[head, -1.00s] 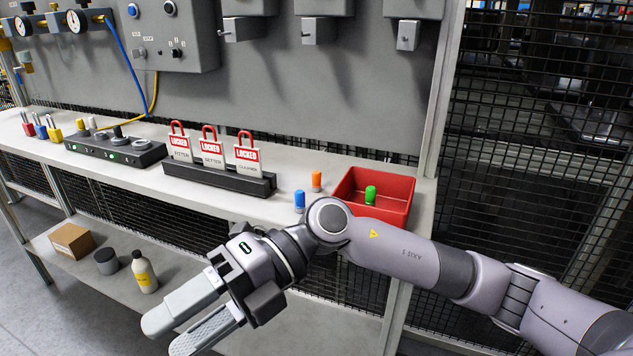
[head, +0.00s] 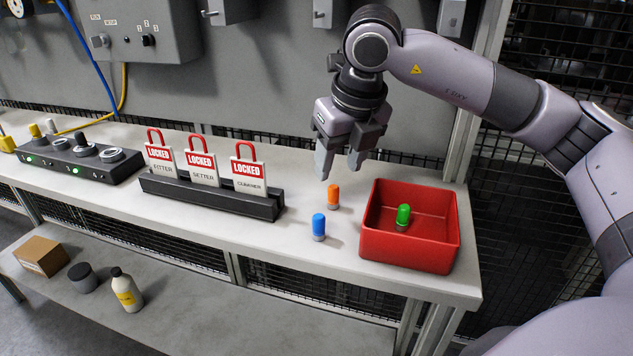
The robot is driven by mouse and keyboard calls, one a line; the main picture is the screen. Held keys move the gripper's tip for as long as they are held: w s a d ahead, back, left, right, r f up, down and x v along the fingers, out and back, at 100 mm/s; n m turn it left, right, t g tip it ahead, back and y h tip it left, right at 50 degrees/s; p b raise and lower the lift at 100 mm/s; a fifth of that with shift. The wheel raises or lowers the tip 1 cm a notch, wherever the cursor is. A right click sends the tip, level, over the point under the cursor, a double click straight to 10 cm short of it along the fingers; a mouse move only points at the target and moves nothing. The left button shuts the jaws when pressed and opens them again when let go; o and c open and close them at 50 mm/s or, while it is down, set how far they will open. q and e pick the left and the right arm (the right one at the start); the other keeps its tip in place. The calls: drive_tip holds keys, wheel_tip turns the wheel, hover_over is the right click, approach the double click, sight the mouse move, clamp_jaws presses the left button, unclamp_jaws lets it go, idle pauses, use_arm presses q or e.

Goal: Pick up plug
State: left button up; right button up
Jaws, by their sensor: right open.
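An orange plug (head: 333,196) and a blue plug (head: 319,227) stand upright on the bench top, left of the red bin. A green plug (head: 403,217) stands inside the red bin (head: 412,254). My right gripper (head: 338,172) points down above the bench, over and slightly behind the orange plug. Its fingers are apart with nothing between them, and they do not appear to touch the plug. My left gripper is not in view.
A black rack (head: 210,197) holds three red-and-white LOCKED tags left of the plugs. A black panel with knobs (head: 80,160) lies further left. The grey back wall carries boxes. A lower shelf (head: 190,290) holds a carton (head: 41,256), a jar and a bottle.

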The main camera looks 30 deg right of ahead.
sight(334, 187)
drive_tip(key=x, duration=0.7)
drive_tip(key=shift+s+d, duration=0.1)
drive_tip(key=shift+s, duration=0.05)
clamp_jaws()
